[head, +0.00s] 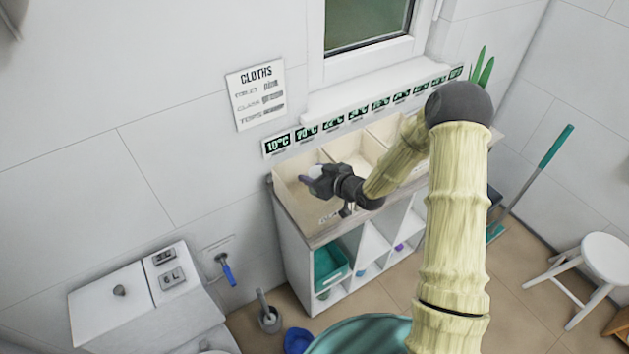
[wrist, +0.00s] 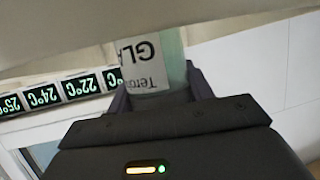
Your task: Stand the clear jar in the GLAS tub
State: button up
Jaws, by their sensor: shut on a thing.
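My gripper (head: 312,182) is over the leftmost open compartment (head: 287,172) of the beige-topped unit. In the wrist view, my gripper (wrist: 160,95) is shut on a clear, pale green jar (wrist: 172,45) with a white label. The label reads upside down, partly "GLA". A pale beige surface crosses the top of that view and hides the jar's far end. I cannot tell whether the jar touches it. In the head view the jar is mostly hidden by my gripper. Small lettering, too small to read, shows on the unit's front edge below this compartment; I cannot confirm which tub is GLAS.
More open compartments (head: 352,150) lie to the right, split by thin walls. A row of temperature signs (head: 333,122) runs along the wall behind, below the window sill (head: 375,92). A teal bin (head: 331,267) sits in the shelves below.

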notch_tip(320, 180, down, 3)
jog(key=shift+w+a+f+p, duration=0.1)
jog(key=shift+w+p, duration=0.05)
jog(key=shift+p, duration=0.35)
jog(key=shift+s+f, duration=0.15)
jog(key=shift+s, duration=0.05)
jog(key=shift+d+f, duration=0.15)
jog(key=shift+d, duration=0.05)
jog(key=shift+f+b, duration=0.15)
jog(key=shift+b, duration=0.3)
jog(key=shift+s+f+b, duration=0.15)
jog(key=shift+f+b, duration=0.2)
